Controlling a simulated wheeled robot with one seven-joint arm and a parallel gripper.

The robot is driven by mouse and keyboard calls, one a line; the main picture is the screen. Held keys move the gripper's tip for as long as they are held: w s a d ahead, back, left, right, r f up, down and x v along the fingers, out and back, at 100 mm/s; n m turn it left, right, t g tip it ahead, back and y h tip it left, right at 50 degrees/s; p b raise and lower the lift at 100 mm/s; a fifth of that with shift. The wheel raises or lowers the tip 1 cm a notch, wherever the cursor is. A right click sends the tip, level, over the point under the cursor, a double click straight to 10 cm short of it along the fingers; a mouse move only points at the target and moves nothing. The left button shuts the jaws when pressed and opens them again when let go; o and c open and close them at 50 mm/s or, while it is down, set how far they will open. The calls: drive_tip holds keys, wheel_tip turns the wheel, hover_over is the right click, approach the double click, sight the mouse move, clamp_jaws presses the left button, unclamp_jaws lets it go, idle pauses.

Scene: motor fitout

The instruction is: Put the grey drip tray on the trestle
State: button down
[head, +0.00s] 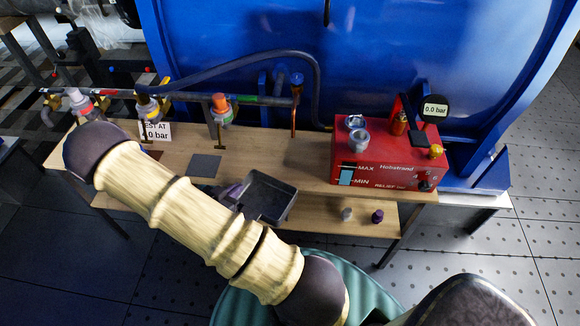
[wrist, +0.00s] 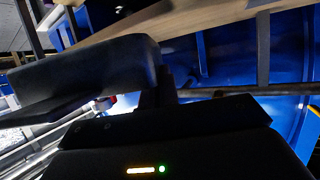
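The grey drip tray (head: 268,197) is a shallow dark box, open side up and tilted, in the middle of the head view. It overlaps the front edge of the wooden trestle top (head: 300,168) and seems to be above it. My gripper (head: 236,192) is at the tray's left side, mostly hidden behind my arm, and appears shut on the tray's edge. In the wrist view a large dark slab (wrist: 85,72), probably the tray, fills the left close to my gripper; the fingertips cannot be made out.
A red pump box (head: 385,160) with a gauge stands on the trestle's right. A dark square plate (head: 205,166) lies flat on the top, left of the tray. Valves and a pipe run along the back before a blue tank (head: 350,50). Small fittings (head: 377,215) sit on a lower shelf.

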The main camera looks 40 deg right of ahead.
drive_tip(key=w+d, duration=0.1)
drive_tip(key=d, duration=0.4)
drive_tip(key=w+d+p, duration=0.1)
drive_tip(key=w+d, duration=0.1)
drive_tip(key=d, duration=0.4)
drive_tip(key=w+d+p, duration=0.1)
drive_tip(key=w+d, duration=0.1)
drive_tip(key=d, duration=0.4)
drive_tip(key=shift+w, duration=0.25)
drive_tip(key=shift+f, duration=0.1)
drive_tip(key=shift+f+p, duration=0.3)
drive_tip(key=shift+f, duration=1.35)
drive_tip(key=shift+f, duration=0.15)
drive_tip(key=c, duration=1.7)
unclamp_jaws()
